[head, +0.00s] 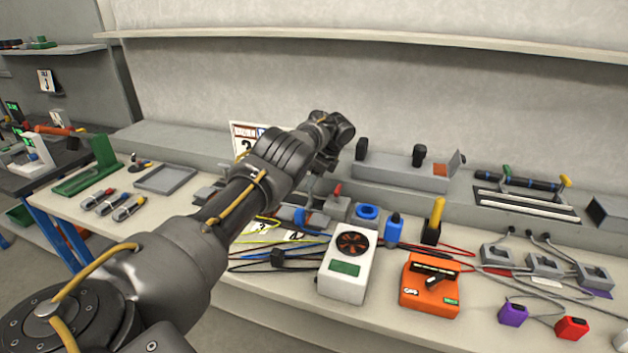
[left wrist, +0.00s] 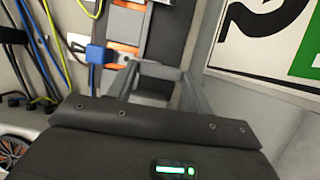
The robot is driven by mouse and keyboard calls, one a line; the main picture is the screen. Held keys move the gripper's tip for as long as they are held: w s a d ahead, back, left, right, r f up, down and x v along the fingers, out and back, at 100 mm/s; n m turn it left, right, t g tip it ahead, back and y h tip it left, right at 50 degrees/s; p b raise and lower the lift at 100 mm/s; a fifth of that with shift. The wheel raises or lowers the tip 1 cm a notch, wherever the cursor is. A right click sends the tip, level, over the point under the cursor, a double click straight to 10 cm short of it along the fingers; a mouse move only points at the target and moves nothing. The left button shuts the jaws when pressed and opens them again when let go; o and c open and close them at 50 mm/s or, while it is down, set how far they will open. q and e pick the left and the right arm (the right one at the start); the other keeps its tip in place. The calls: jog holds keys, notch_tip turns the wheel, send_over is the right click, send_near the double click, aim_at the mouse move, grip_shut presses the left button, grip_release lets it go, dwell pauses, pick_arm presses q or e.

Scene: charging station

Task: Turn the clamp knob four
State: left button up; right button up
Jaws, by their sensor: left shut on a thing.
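My left gripper (head: 318,172) reaches over the middle of the bench, partly hidden behind its own wrist. In the left wrist view its two grey fingers (left wrist: 158,72) are shut on a small grey piece (left wrist: 160,69) between their tips. I cannot tell for sure that this piece is the clamp knob. A blue block (left wrist: 97,53) is just left of the fingers, beside grey parts with orange strips (left wrist: 125,48). In the head view a blue and grey fixture (head: 303,217) and a red-topped grey one (head: 337,193) are below the gripper. My right gripper is not in view.
A white unit with a fan (head: 346,267) and an orange meter (head: 430,285) stand at the front. A blue bottle (head: 393,230) and a yellow-handled tool (head: 434,220) are right of the gripper. Cables (head: 280,256) lie along the front. A sign (left wrist: 265,45) is close on the right.

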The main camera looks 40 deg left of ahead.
pick_arm(q)
jog(key=shift+a+r, duration=0.1)
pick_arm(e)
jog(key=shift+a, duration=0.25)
pick_arm(q)
jog(key=o, duration=1)
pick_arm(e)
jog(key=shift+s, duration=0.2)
pick_arm(q)
jog(key=v, duration=1)
jog(key=shift+r+b, duration=0.35)
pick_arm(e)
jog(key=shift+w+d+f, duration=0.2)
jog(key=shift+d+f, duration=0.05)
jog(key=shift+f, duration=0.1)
